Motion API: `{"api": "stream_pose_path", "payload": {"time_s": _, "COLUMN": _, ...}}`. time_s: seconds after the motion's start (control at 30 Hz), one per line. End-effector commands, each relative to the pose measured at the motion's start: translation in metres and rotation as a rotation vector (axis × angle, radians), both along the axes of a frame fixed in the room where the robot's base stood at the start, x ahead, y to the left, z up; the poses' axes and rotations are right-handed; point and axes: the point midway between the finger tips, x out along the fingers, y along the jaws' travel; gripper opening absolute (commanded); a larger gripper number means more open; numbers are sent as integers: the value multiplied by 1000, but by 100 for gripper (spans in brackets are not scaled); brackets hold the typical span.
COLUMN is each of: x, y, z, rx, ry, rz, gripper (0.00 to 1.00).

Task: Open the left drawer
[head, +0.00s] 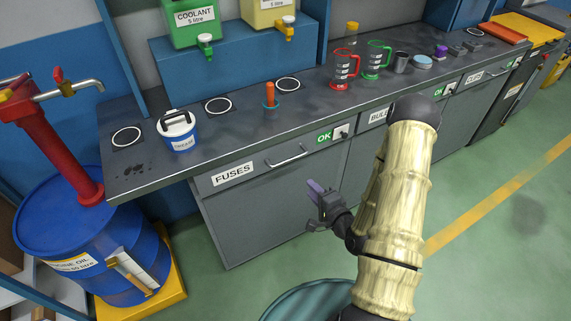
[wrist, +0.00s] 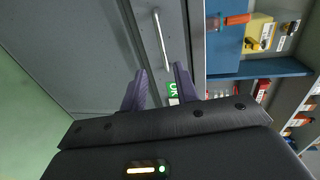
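The left drawer (head: 245,167), labelled FUSES, is a grey front under the dark workbench top and looks flush with the cabinet. Its metal bar handle (head: 287,159) is right of the label. In the wrist view the handle (wrist: 161,40) shows as a pale bar beyond my fingertips. My gripper (head: 315,188) is in front of the cabinet, below and right of the handle in the head view. In the wrist view its two purple fingers (wrist: 160,70) are spread apart with nothing between them. The handle is apart from the fingers.
A green OK tag (head: 323,138) is right of the handle. The BULBS drawer (head: 377,116) is partly hidden by my arm. A white-and-blue tub (head: 178,131) and red jug (head: 342,70) stand on the bench. A blue drum (head: 90,240) is at left.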

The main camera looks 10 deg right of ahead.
Motion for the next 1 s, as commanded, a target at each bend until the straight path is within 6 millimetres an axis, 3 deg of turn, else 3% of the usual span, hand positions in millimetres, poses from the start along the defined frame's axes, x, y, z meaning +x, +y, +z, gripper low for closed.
{"api": "stream_pose_path", "payload": {"time_s": 0.43, "x": 3, "y": 1, "z": -2, "rx": -6, "ry": -2, "rz": 5, "gripper": 30}}
{"api": "stream_pose_path", "payload": {"time_s": 1.0, "x": 26, "y": 8, "z": -9, "rx": -9, "ry": -4, "rz": 4, "gripper": 30}}
